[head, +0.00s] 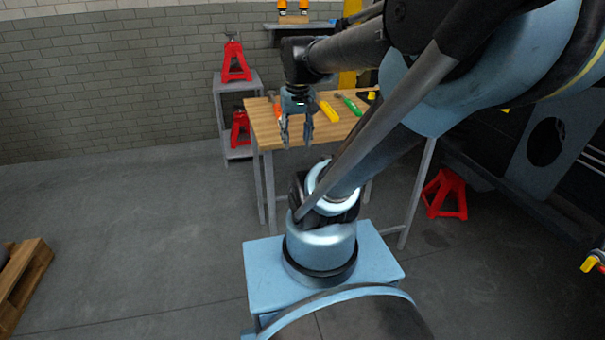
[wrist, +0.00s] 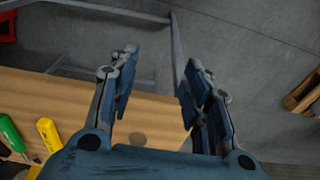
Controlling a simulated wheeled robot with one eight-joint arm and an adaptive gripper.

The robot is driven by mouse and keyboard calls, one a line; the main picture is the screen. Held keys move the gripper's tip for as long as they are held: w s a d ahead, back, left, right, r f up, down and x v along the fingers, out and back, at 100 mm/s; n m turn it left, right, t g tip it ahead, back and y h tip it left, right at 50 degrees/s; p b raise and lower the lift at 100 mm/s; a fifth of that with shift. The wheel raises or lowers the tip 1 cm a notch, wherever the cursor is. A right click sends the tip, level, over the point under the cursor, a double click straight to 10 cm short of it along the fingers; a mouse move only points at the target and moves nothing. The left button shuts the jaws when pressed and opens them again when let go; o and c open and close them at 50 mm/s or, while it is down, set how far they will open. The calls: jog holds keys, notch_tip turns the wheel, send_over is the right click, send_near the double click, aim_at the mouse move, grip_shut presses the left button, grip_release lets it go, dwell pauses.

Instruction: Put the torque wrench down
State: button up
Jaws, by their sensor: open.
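My gripper (head: 296,132) is open and points down over the near edge of the wooden workbench (head: 262,128). In the wrist view my gripper (wrist: 160,78) shows two spread fingers with nothing between them, only bench edge and floor. I cannot pick out a torque wrench for certain in either view. A yellow-handled tool (head: 328,111) and a green-handled tool (head: 348,104) lie on the bench to the right of my gripper. A small orange-red piece (head: 277,109) shows just left of it, partly hidden. The yellow handle (wrist: 48,134) and green handle (wrist: 11,132) are apart from my fingers in the wrist view.
Red jack stands rest on a grey shelf (head: 232,86) left of the bench, and another red stand (head: 446,194) is on the floor at right. A wooden pallet (head: 22,275) lies at far left. The front left part of the benchtop looks clear.

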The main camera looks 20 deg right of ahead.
jog(key=s+f, duration=0.7)
jog(key=f, duration=0.1)
jog(key=shift+s+f+t, duration=0.15)
jog(key=shift+s+t, duration=0.05)
jog(key=shift+t, duration=0.1)
jog(key=shift+d, duration=0.1)
jog(key=shift+w+f, duration=0.2)
jog(key=shift+w, duration=0.3)
jog(key=shift+o, duration=0.5)
